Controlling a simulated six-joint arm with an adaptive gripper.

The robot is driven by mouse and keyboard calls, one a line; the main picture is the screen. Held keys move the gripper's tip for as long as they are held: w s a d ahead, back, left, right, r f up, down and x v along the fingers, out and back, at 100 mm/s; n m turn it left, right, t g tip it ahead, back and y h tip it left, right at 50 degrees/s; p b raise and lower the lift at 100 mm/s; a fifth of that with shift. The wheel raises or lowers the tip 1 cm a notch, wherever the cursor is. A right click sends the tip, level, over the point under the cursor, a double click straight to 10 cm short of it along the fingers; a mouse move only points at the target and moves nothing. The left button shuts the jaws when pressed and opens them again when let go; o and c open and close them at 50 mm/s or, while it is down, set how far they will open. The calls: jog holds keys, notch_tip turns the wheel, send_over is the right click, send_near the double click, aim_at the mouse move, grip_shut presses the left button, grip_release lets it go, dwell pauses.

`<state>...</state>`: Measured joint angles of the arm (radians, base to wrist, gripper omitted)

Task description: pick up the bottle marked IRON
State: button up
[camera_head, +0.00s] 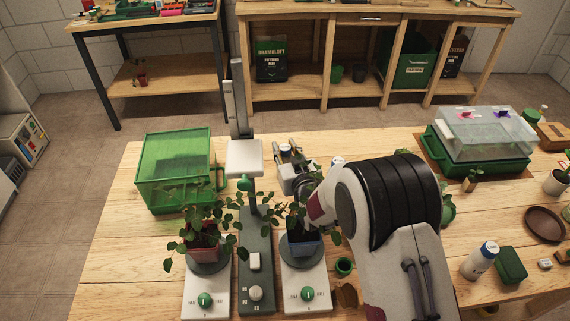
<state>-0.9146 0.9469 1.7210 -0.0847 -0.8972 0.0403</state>
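A white bottle with a blue-and-white cap (480,261) is at the right front of the table, tilted in the picture. Its label is too small to read, so I cannot tell whether it says IRON. A small whitish top (337,161) shows behind my arm; most of it is hidden, and I cannot tell what it is. My gripper (291,153) is over the middle of the table, left of my large arm joint and far from the white bottle. Its fingers are small and partly hidden, and I cannot tell whether they hold anything.
Two potted plants (203,247) (303,242) stand on white dial bases beside a grey column stand (255,262). A green clear crate (178,170) is at the left. A green propagator with a clear lid (483,147), a brown dish (545,224) and a green box (510,264) are at the right.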

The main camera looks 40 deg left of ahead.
grip_shut()
jog(key=shift+r, duration=0.2)
jog(key=shift+r, duration=4.85)
